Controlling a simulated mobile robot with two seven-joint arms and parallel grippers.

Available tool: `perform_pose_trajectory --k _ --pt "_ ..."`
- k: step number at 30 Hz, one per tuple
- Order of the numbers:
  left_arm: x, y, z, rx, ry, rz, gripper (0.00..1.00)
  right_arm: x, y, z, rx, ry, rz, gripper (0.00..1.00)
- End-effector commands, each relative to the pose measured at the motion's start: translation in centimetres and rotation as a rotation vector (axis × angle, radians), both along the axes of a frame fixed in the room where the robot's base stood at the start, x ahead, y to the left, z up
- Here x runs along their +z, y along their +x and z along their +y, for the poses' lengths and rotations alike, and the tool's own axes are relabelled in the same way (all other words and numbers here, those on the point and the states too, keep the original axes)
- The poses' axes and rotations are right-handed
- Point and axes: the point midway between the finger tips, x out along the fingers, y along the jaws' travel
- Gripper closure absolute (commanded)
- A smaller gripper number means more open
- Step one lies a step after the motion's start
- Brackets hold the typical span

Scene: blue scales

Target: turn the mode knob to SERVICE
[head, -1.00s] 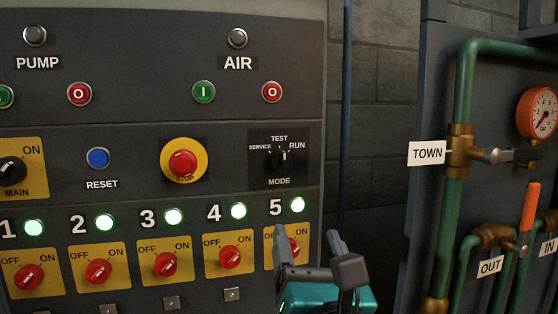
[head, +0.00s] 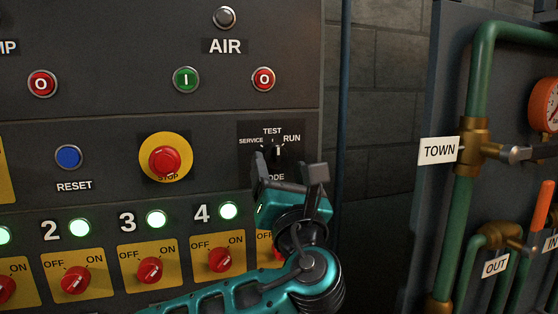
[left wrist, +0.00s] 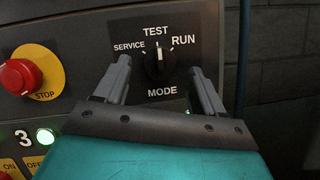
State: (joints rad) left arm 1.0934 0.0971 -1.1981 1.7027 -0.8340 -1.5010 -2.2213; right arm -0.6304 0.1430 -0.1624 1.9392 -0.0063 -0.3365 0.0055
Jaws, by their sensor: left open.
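The mode knob (head: 277,153) is a black knob on a dark plate at the panel's right side, labelled SERVICE, TEST, RUN and MODE. In the left wrist view the knob (left wrist: 159,66) shows between my fingers, its white mark pointing roughly up, near TEST. My left gripper (head: 288,167) is open and empty just in front of and below the knob, partly hiding the MODE label in the head view. The two fingers (left wrist: 160,72) stand apart on either side of the knob; I cannot tell their exact distance from the panel. My right gripper is not in view.
The yellow-ringed red STOP button (head: 164,160) is left of the knob, with the blue RESET button (head: 68,157) beyond. Red rotary switches (head: 149,270) run below. Green pipes with a TOWN valve (head: 476,145) stand at the right, past a gap of bare wall.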

Motion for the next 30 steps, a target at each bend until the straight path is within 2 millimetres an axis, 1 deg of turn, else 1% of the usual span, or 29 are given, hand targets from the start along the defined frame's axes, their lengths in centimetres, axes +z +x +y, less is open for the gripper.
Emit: perform_pose_trajectory --k 1,3,6,15,30 --pt "0.3 0.6 0.1 0.001 0.002 -0.001 0.31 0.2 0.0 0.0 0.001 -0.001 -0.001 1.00" --pt "0.5 1.2 0.2 0.002 0.002 0.000 0.31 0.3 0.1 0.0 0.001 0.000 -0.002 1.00" --pt "0.7 1.7 0.3 -0.001 0.001 -0.001 0.31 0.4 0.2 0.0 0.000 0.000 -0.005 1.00" --pt "0.7 1.8 0.3 -0.001 0.000 0.000 0.31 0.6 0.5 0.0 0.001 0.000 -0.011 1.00" --pt "0.7 1.8 0.3 -0.001 0.000 0.000 0.79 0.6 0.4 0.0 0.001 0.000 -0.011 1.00"
